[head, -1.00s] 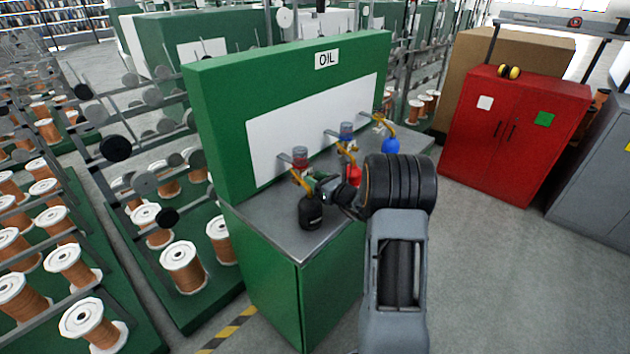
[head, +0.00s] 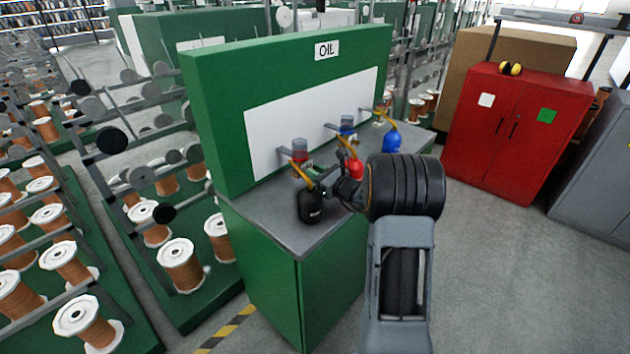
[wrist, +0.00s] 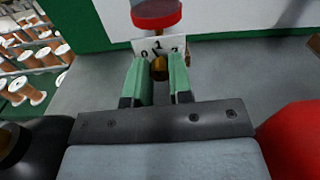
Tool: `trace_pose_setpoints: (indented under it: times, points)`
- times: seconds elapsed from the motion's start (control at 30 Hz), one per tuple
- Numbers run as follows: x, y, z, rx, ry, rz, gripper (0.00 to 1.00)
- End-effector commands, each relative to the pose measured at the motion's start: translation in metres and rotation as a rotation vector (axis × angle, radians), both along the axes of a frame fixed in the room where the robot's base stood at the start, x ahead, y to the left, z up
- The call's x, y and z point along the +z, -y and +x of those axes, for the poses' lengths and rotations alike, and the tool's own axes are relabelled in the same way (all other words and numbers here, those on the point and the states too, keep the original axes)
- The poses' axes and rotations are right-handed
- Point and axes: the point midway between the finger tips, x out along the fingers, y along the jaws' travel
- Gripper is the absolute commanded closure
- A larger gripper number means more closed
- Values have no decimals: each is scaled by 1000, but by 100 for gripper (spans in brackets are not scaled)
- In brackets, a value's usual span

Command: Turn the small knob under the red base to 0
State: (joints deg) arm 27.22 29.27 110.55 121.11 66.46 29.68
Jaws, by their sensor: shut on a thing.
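The red base (wrist: 157,20) sits under a clear cup at the top of the wrist view. Below it is a white dial plate (wrist: 172,44) marked 0, 1 and 2, from left to right. The small brass knob (wrist: 160,69) is below the 1, between the green fingers of my gripper (wrist: 160,78). The fingers are shut on the knob, one on each side.
A black bottle (head: 311,207) stands close to the left of my gripper, and a red bottle (head: 355,169) to the right. A blue bottle (head: 391,143) is farther back. The green OIL cabinet's back panel (head: 260,130) rises behind the units. The grey top (head: 275,222) is clear at the front.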

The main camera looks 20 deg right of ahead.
Motion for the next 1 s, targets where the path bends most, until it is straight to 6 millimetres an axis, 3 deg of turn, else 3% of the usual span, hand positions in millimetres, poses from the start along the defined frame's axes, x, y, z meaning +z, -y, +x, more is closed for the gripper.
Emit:
trace_pose_setpoints:
  times: [0.4, 0.43, 0.67, 1.0]
  points:
    - [0, -1, 0, 1, 19, -45, 100]
    - [0, -1, 0, 2, 19, -45, 78]
    - [0, -1, 0, 1, 19, -44, 56]
    - [0, 2, -4, -1, 19, -44, 54]
